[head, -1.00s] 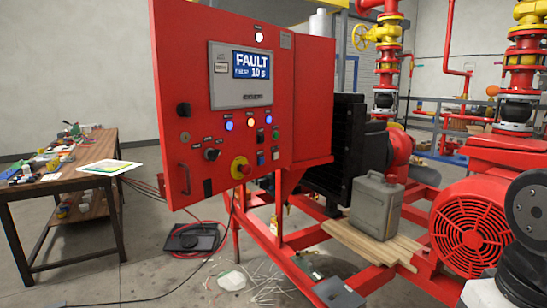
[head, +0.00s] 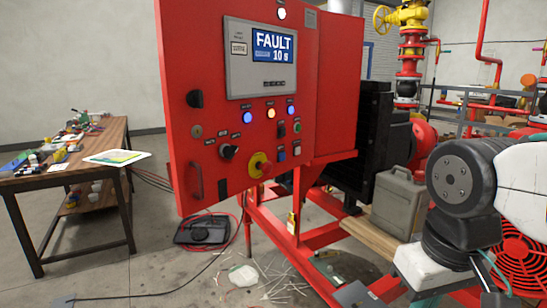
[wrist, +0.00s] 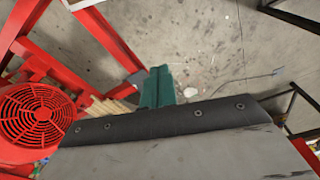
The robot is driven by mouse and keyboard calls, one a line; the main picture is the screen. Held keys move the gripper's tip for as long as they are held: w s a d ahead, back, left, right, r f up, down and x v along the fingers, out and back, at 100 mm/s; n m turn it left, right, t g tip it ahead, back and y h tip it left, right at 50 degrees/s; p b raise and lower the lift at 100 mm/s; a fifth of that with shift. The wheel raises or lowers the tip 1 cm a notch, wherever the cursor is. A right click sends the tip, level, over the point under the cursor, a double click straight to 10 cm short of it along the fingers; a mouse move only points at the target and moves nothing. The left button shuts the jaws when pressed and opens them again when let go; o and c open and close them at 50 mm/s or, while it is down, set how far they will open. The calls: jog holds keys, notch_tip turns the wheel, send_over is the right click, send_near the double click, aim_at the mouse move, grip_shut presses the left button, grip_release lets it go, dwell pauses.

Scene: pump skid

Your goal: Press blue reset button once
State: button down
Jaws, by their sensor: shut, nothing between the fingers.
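The red control panel (head: 215,180) stands in the middle of the head view, with a screen (head: 274,47) reading FAULT and 10 s. Two round lights or buttons glow blue, one on the left (head: 247,117) and one on the right (head: 291,109), with an amber one (head: 271,113) between them. Their labels are too small to read, so I cannot tell which is reset. My gripper (wrist: 157,72) shows in the wrist view as teal fingers shut together, empty, above the floor and away from the panel. It is not clear in the head view.
A red and yellow knob (head: 260,166), a black rotary switch (head: 229,152) and a handle (head: 195,181) are on the panel. A grey can (head: 398,203) stands on planks at the right. A cluttered workbench (head: 50,182) is at the left. A red fan cover (wrist: 40,115) shows in the wrist view.

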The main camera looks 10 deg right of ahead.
aim_at(282, 156)
jog(key=w+r+m+t+h, duration=0.1)
jog(key=w+r+m+t, duration=0.1)
jog(key=w+m+t, duration=0.6)
jog(key=w+r+m+t+h, duration=0.1)
jog(key=w+m+t, duration=0.8)
jog(key=w+m, duration=1)
jog(key=w+r, duration=0.1)
jog(key=w, duration=1.5)
jog(key=shift+w+r+m, duration=0.2)
jog(key=shift+w+m, duration=0.05)
jog(key=shift+m, duration=0.15)
jog(key=shift+a, duration=0.1)
jog(key=w+a, duration=0.5)
jog(key=w, duration=0.2)
jog(key=shift+a, duration=0.25)
jog(key=shift+a, duration=0.1)
jog(key=shift+w+a, duration=0.1)
jog(key=shift+w, duration=0.15)
